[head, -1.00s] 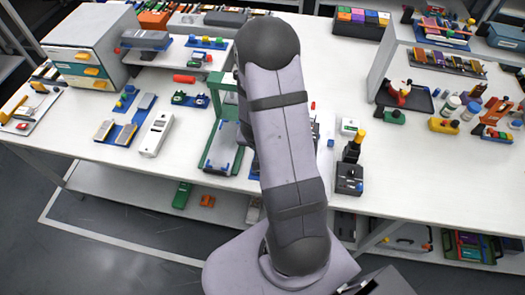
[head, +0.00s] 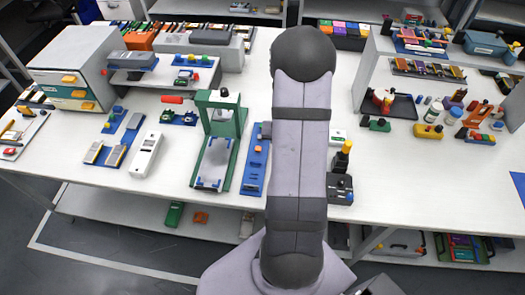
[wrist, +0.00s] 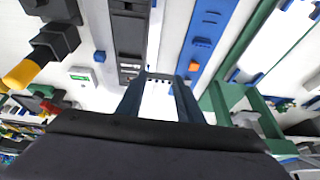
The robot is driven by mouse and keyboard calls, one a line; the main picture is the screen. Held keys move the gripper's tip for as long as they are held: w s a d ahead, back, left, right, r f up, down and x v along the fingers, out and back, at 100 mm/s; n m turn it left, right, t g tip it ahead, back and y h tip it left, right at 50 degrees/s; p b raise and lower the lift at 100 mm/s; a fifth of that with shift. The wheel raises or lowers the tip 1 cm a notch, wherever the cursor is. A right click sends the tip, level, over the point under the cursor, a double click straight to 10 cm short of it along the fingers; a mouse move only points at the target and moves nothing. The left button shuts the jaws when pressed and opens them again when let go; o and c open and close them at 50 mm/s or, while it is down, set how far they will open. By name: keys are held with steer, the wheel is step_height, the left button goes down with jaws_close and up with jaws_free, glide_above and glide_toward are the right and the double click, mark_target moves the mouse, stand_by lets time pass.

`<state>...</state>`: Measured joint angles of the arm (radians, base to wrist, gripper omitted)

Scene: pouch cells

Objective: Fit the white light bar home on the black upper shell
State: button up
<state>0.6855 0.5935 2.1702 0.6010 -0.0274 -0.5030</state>
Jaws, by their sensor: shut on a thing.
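My gripper (wrist: 158,92) is shut in the wrist view, with a small white piece (wrist: 158,103) between its fingers. It appears to be the white light bar, mostly hidden by the fingers and the gripper body. A long black part (wrist: 129,32) with small pale markings lies just ahead and left of the fingertips, and looks like the black upper shell. I cannot tell whether the white piece touches it. In the head view my arm covers the gripper, the white piece and most of the black part.
A blue fixture (wrist: 200,42) with an orange block lies right of the fingers; it also shows in the head view (head: 254,172). A green press frame (head: 241,118) stands left of it. A black stand with a yellow-topped post (head: 341,187) is right of my arm.

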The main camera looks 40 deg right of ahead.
steer(key=s+d, duration=0.3)
steer(key=d, duration=0.2)
steer(key=shift+s+d+r, duration=0.2)
steer(key=shift+d+r, duration=0.05)
steer(key=shift+r, duration=0.2)
steer(key=shift+f, duration=0.1)
step_height(320, 180, down, 6)
steer(key=b, duration=0.6)
steer(key=shift+r, duration=0.2)
steer(key=shift+f+b, duration=0.75)
steer(key=shift+b, duration=0.5)
stand_by(4.3)
steer(key=shift+r+p, duration=0.3)
steer(key=shift+r, duration=0.05)
